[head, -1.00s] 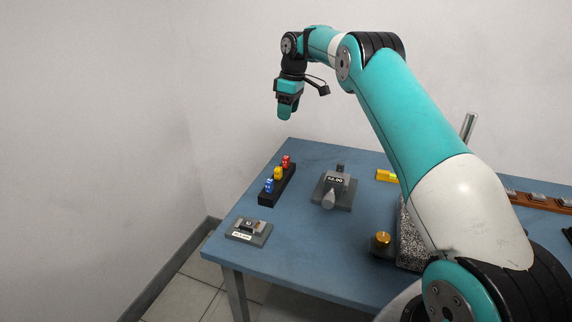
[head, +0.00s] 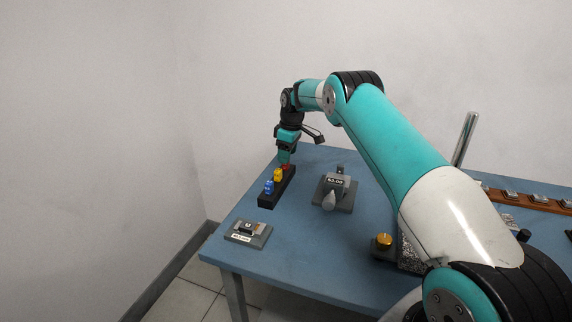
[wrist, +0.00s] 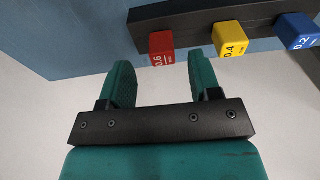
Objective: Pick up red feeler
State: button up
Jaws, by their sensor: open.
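The red feeler (wrist: 161,46), marked 0.6, stands in a black holder (wrist: 185,14) beside a yellow feeler (wrist: 228,40) and a blue feeler (wrist: 297,32). In the head view the red feeler (head: 286,167) is mostly hidden behind my gripper, at the far end of the holder (head: 268,199). My gripper (head: 285,160) points down just above it. In the wrist view the fingers of my gripper (wrist: 161,68) are apart and empty. The red feeler appears just ahead of them, between their lines. I cannot tell whether they touch it.
The yellow feeler stands close to one finger. A grey gauge block (head: 336,190) marked 52.00 stands right of the holder. A grey fixture (head: 248,233) sits at the front left table corner. Open blue table lies between them.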

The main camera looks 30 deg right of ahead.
aim_at(286, 168)
jog(key=shift+w+a+f+p, duration=0.1)
jog(key=shift+f+p, duration=0.05)
jog(key=shift+f, duration=0.75)
jog(key=shift+a+f+p, duration=0.1)
jog(key=shift+f+p, duration=0.05)
jog(key=shift+f, duration=0.7)
jog(key=shift+c, duration=0.2)
jog(key=c, duration=0.9)
jog(key=shift+c, duration=0.2)
jog(key=shift+r, duration=0.15)
